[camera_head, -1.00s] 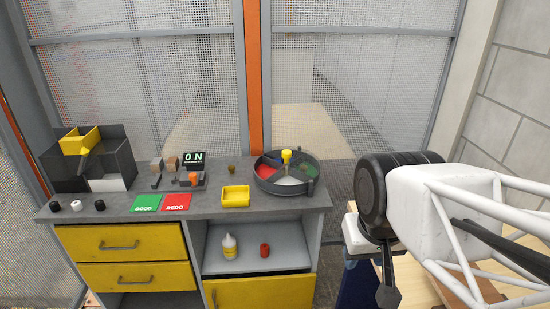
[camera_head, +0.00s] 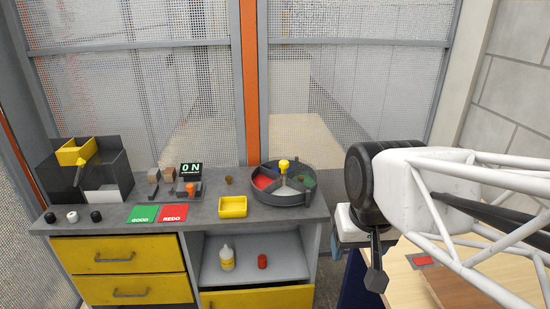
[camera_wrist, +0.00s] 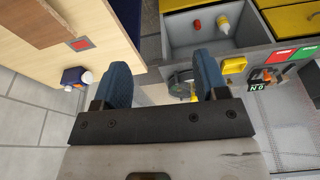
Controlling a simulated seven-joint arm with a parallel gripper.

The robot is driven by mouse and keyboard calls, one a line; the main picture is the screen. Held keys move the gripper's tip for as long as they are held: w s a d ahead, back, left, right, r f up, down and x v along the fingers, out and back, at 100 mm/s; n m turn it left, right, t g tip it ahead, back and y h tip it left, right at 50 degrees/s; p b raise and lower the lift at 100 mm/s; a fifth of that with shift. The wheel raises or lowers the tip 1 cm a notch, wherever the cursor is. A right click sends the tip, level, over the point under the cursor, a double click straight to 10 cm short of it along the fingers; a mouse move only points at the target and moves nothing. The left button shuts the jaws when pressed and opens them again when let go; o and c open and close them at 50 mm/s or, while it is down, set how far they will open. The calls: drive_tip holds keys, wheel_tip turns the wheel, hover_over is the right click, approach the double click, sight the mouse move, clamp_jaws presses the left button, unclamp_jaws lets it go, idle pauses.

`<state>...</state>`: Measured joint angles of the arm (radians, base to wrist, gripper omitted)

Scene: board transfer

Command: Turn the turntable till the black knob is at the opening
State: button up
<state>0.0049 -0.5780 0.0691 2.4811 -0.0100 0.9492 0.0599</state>
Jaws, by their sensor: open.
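A yellow tray (camera_head: 233,207) sits left of the turntable. Green and red cards (camera_head: 173,213), an ON display (camera_head: 190,170) and a dark bin (camera_head: 115,165) lie further left. A wooden table (camera_head: 410,285) stands at right.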

drive_tip(key=w+r+m, duration=0.2)
drive_tip(key=w+r, duration=0.2)
drive_tip(key=w, duration=1.1)
drive_tip(key=m+g, duration=0.3)
drive_tip(key=m, duration=0.3)
hover_over(284, 162)
drive_tip(key=f, duration=1.2)
drive_tip(key=shift+s+d, duration=0.1)
drive_tip(key=shift+s, duration=0.3)
drive_tip(key=shift+w+f, duration=0.35)
drive_tip(key=shift+w, duration=0.05)
drive_tip(key=shift+f, duration=3.85)
